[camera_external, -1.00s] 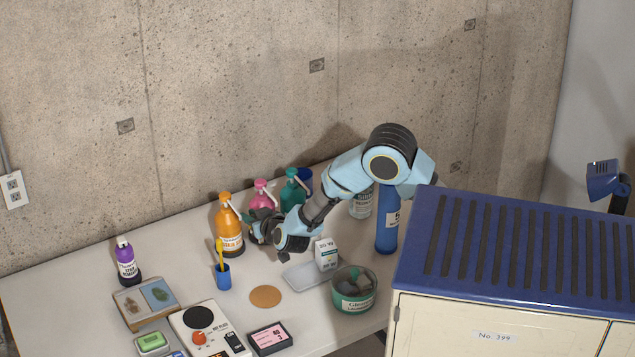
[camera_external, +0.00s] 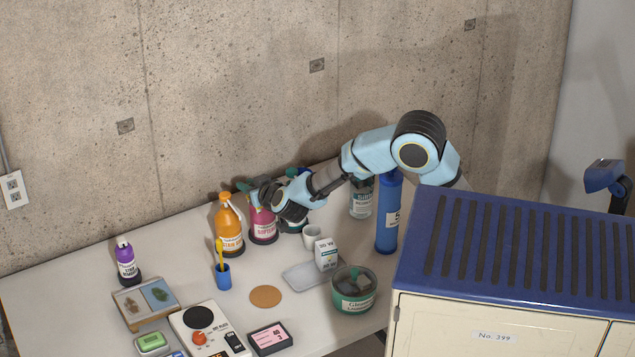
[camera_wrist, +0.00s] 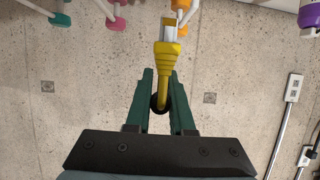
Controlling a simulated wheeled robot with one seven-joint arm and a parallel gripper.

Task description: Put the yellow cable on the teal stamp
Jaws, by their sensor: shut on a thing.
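My gripper (camera_external: 243,187) is raised above the back of the table, beside the tops of the bottles. In the wrist view my gripper (camera_wrist: 162,82) has its green fingers shut on the yellow cable (camera_wrist: 167,65), whose yellow boot and pale plug end stick out past the fingertips. The cable is too small to make out in the external view. I cannot identify a teal stamp with certainty. A wooden tray (camera_external: 126,309) at the front left holds a blue-teal flat piece (camera_external: 158,295) and a brownish one.
Orange (camera_external: 229,225) and pink (camera_external: 263,225) pump bottles stand close below my gripper. The front holds a scale (camera_external: 208,330) and pink-black box (camera_external: 269,338).

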